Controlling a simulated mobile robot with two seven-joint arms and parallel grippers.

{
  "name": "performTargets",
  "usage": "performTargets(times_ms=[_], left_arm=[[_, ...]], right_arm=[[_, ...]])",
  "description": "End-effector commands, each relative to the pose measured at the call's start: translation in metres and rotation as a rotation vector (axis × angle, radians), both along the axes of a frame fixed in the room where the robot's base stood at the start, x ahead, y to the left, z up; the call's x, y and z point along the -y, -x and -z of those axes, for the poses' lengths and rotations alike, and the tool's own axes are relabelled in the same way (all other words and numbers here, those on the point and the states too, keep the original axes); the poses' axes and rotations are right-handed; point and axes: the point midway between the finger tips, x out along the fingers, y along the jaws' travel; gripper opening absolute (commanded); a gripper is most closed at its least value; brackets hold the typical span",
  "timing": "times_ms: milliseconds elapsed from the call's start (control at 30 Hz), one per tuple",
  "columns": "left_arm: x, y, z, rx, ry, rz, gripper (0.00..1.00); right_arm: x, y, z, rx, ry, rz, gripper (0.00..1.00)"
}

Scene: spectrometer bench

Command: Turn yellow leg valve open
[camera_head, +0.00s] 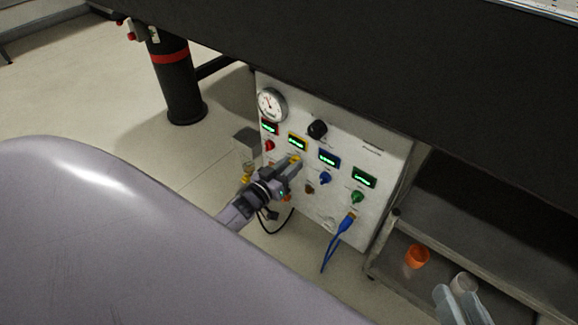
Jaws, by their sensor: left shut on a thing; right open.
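A white control panel (340,135) hangs under the dark bench. It has red, yellow, blue and green framed displays with valve knobs below them. The yellow valve knob (295,160) is below the yellow display (297,142), and is mostly covered by my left gripper (292,166). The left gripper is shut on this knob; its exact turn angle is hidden. My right gripper (460,299) shows at the lower right edge, open, over the low shelf and away from the panel.
The red knob (269,146), blue knob (325,178) and green knob (357,197) sit close by. A gauge (271,104) and black knob (317,129) are above. A blue cable (337,241) hangs below. An orange cup (416,257) and white cup (463,283) stand right.

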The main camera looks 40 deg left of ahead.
Motion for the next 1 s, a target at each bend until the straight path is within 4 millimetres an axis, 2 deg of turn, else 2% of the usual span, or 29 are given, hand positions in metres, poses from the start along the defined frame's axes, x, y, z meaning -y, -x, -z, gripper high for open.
performTargets(times_ms=[367, 1000], left_arm=[[0.0, 0.001, 0.001, 0.014, -0.17, 0.002, 0.02], [0.001, 0.001, 0.002, 0.061, -0.766, 0.002, 0.02]], right_arm=[[0.003, -0.001, 0.003, 0.017, 0.017, 0.007, 0.43], [0.014, 0.004, 0.004, 0.099, 0.082, 0.024, 0.43]])
